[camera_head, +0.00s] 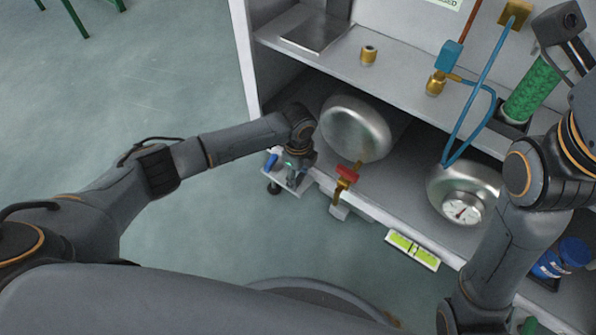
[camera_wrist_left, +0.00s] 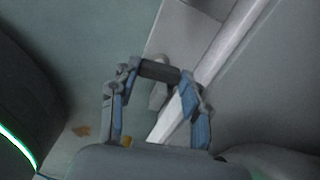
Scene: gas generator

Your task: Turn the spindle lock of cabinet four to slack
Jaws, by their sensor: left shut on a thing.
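My left gripper (camera_head: 292,178) is at the lower left front corner of the cabinet (camera_head: 375,222), by a small plate with a dark foot (camera_head: 273,188). In the left wrist view its two blue-padded fingers (camera_wrist_left: 159,80) stand apart, with a short dark bar (camera_wrist_left: 158,70) between their tips. The gripper is shut on this bar, which I take to be the spindle lock. The head view hides most of the lock behind the gripper, and its marking or turn angle cannot be read.
A red-handled brass valve (camera_head: 346,175) sits right of the gripper, below a round silver vessel (camera_head: 356,128). A green-yellow spirit level (camera_head: 412,250) is on the front edge. A pressure gauge (camera_head: 462,209) is farther right.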

